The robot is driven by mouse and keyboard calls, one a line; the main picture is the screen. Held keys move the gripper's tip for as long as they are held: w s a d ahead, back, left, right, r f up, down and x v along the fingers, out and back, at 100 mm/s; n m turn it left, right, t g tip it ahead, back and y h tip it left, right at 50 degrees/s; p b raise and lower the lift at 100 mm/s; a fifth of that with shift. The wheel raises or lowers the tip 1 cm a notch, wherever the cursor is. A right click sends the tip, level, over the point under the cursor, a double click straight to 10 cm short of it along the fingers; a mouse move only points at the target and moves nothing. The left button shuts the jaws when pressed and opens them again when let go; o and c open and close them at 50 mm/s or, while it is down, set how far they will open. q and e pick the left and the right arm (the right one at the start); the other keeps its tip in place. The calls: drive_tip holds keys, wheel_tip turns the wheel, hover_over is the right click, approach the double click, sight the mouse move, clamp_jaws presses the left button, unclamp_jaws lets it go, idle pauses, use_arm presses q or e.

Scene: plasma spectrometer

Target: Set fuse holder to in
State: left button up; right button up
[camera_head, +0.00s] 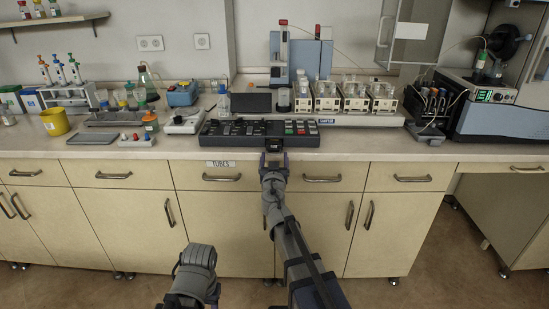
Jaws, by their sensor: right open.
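My right gripper (273,158) is open in front of the bench edge, just below the black control panel (222,139). Its fingers are small and dark from here. A dark block (287,141) shows at the panel's front, just above the gripper; I cannot tell whether it is the fuse holder or whether the gripper touches it. No fuse holder can be made out for certain. The plasma spectrometer (515,122) stands at the right end of the bench. My left arm shows low in the picture, and its gripper is not in view.
The autosampler (280,58) and several vial racks (326,100) stand behind the panel. A white device (184,122) and a yellow cup (54,122) are to the left. Drawer handles (221,178) stick out below the bench edge. The floor in front is clear.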

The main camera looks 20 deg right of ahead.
drive_tip(key=shift+w+d, duration=0.1)
drive_tip(key=shift+w, duration=0.25)
clamp_jaws()
idle(0.4)
drive_tip(key=shift+d, duration=0.1)
